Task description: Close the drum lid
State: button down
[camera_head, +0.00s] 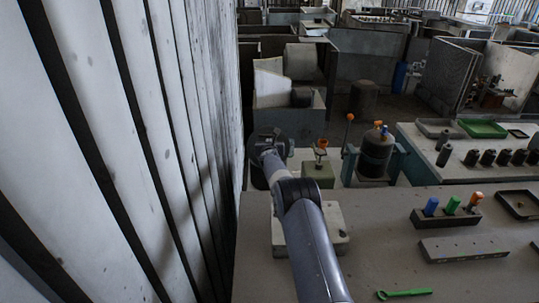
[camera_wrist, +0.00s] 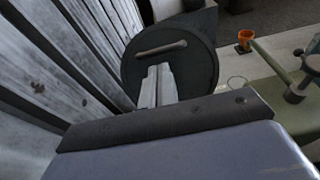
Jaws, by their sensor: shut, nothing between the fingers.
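The drum lid (camera_wrist: 185,72) is a dark round disc with a pale bar handle (camera_wrist: 160,48) across it. It fills the upper middle of the wrist view, its face toward the camera. In the head view a dark round shape (camera_head: 284,142), which looks like the lid, stands by the wall beyond the arm's end. My gripper (camera_wrist: 160,70) is shut and empty, its fingertips in front of the lid's face just below the handle. I cannot tell whether they touch it. The lid's hinge and the drum's opening are hidden, so I cannot tell how far the lid stands open.
A slatted wall (camera_head: 130,150) runs close along the left. A bench (camera_head: 390,265) on the right holds a green wrench (camera_head: 404,293) and a block with coloured handles (camera_head: 446,218). A valve with an orange top (camera_head: 320,146) and a dark tank (camera_head: 376,152) stand right of the lid.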

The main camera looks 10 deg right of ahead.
jog(key=shift+f+b, duration=0.1)
jog(key=shift+b, duration=0.2)
jog(key=b+v, duration=1)
jog(key=b, duration=0.2)
jog(key=shift+s, duration=0.4)
dwell(0.4)
jog(key=p+x, duration=1)
jog(key=p, duration=0.1)
jog(key=shift+w+p, duration=0.25)
jog(key=shift+p, duration=0.15)
